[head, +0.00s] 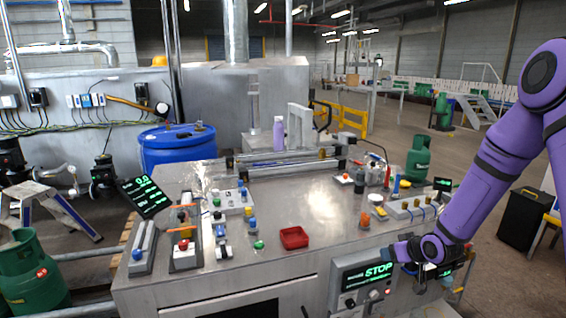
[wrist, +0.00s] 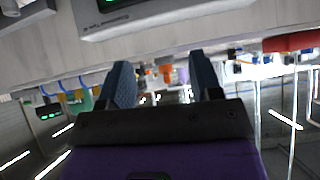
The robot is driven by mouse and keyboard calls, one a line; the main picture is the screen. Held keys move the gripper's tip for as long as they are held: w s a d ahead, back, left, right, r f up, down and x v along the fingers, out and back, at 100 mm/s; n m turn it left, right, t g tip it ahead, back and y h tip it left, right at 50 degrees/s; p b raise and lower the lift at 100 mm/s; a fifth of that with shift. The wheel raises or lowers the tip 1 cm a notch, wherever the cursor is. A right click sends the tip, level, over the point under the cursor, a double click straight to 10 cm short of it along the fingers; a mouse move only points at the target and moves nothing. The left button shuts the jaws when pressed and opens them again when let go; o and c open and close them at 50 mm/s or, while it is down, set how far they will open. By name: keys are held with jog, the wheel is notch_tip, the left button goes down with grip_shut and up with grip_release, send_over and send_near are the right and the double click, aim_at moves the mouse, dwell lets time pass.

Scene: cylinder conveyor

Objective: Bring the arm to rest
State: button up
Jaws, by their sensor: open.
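My purple arm comes in from the right in the head view and bends down to the front right corner of the metal workbench (head: 300,205). Its end is low there, in front of the control panel (head: 350,283) with the green STOP display. The fingers are hard to make out in that view. In the wrist view my gripper (wrist: 163,80) shows two blue-grey fingers spread apart, with nothing between them. The wrist picture looks upside down, with a panel (wrist: 160,20) near its top edge.
On the bench are a red tray (head: 294,238), a conveyor (head: 290,162), a lilac bottle (head: 279,133), a block with brass cylinders (head: 412,209) and several buttons. A blue drum (head: 178,150) stands behind. A green gas cylinder (head: 418,158) is at the right. A black bin (head: 522,219) stands right of my arm.

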jog(key=s+r+g+h, duration=0.1)
jog(key=s+r, duration=0.3)
jog(key=r, duration=0.4)
jog(key=s+r+m+h, duration=0.15)
jog(key=s+r, duration=0.25)
jog(key=r, duration=0.4)
jog(key=s+r+g+h, duration=0.1)
jog(key=s+r+h, duration=0.1)
jog(key=s+r, duration=0.45)
jog(key=s+a+r, duration=0.1)
jog(key=s+r, duration=0.2)
jog(key=s, duration=0.4)
jog(key=s+a+r+m+g+y, duration=0.1)
jog(key=s+r, duration=0.3)
jog(key=s, duration=0.3)
jog(key=s+a+r, duration=0.1)
jog(key=s+r, duration=0.3)
jog(key=s, duration=0.4)
jog(key=shift+r+m+g, duration=0.15)
jog(key=shift+m+g, duration=0.2)
jog(key=shift+g, duration=0.05)
